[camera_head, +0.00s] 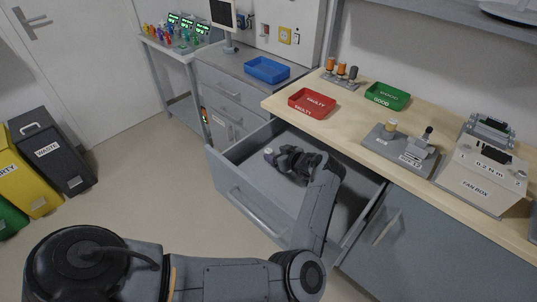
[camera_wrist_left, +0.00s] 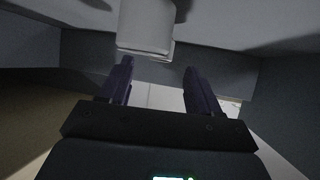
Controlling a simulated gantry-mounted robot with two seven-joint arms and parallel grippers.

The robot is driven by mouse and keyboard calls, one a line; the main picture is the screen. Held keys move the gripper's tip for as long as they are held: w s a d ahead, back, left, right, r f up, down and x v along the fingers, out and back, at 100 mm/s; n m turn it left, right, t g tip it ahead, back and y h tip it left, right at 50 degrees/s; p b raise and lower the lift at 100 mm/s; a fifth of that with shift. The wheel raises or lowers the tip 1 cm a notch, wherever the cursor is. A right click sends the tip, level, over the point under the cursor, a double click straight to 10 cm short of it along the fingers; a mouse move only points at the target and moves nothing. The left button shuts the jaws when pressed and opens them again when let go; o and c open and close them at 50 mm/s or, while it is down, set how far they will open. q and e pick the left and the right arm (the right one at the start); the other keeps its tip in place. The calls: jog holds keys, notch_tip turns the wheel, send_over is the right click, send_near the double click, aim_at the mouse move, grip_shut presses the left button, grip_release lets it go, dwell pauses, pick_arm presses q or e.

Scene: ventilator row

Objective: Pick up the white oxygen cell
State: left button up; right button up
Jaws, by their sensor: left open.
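The white oxygen cell (camera_wrist_left: 146,28) shows as a pale, short cylinder ahead of the fingertips in the left wrist view; its top is cut off by the frame. In the head view a small whitish piece (camera_head: 268,151) shows at the tip of my left gripper, inside the open drawer (camera_head: 246,200). My left gripper (camera_wrist_left: 158,72) is open, with its two dark fingers apart and the cell just beyond them, nearer the left finger. Whether they touch cannot be told. The gripper also shows in the head view (camera_head: 277,158), reaching down into the drawer. My right gripper is not in view.
On the wooden bench above the drawer are a red FAULTY tray (camera_head: 312,102), a green GOOD tray (camera_head: 388,95), a rack of cylinders (camera_head: 340,75), a grey fixture (camera_head: 400,150) and a fan box (camera_head: 483,180). The drawer walls surround my gripper closely.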

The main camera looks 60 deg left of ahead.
aim_at(270, 152)
pick_arm(q)
jog(key=x, duration=0.4)
jog(key=shift+s+a, duration=0.1)
jog(key=shift+a, duration=0.1)
jog(key=c, duration=1.1)
